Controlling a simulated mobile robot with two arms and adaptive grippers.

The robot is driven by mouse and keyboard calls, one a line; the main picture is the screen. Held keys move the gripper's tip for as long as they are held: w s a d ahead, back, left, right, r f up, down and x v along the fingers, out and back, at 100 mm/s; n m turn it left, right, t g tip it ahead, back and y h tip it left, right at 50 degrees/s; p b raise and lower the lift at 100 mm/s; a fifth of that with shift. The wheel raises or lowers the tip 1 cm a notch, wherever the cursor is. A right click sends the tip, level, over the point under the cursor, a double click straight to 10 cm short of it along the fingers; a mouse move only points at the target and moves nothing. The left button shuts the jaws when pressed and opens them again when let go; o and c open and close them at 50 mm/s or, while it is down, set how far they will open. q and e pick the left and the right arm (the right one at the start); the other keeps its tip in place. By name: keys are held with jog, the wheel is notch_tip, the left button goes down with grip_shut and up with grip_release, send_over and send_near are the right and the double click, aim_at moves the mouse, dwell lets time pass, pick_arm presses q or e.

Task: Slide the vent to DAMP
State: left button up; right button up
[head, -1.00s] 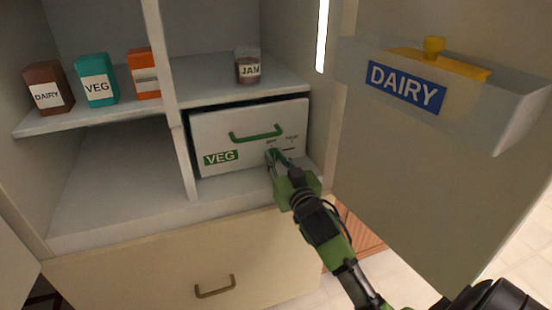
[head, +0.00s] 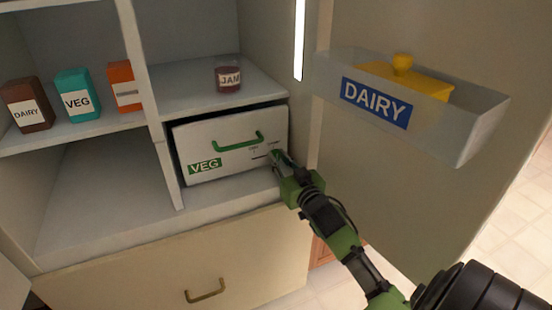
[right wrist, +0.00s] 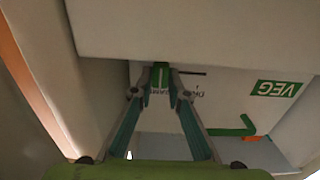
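The white drawer (head: 225,133) labelled VEG stands in its fridge bay, with a green handle (head: 237,141). The vent's slot and two small labels are on its right part; the lettering is too small to read surely. My right gripper (head: 277,156) is at the right end of the slot. In the right wrist view, the gripper (right wrist: 160,88) has its fingertips on both sides of the green vent slider (right wrist: 160,72), apparently closed on it. The dark slot (right wrist: 193,73) runs to the right of the slider there. My left gripper is not in view.
The open door at right carries a DAIRY bin (head: 440,120) with a yellow item inside. A JAM jar (head: 228,79) stands on the shelf above the drawer. Several boxes stand on the left shelf. A closed lower drawer (head: 130,275) is below.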

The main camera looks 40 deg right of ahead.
jog(key=o, duration=0.3)
jog(key=shift+s+d, duration=0.1)
jog(key=shift+d, duration=0.2)
jog(key=shift+o, duration=0.2)
jog(key=shift+a, duration=0.1)
jog(key=shift+s, duration=0.3)
jog(key=v, duration=1.1)
jog(key=shift+s, duration=0.2)
jog(key=shift+a, duration=0.15)
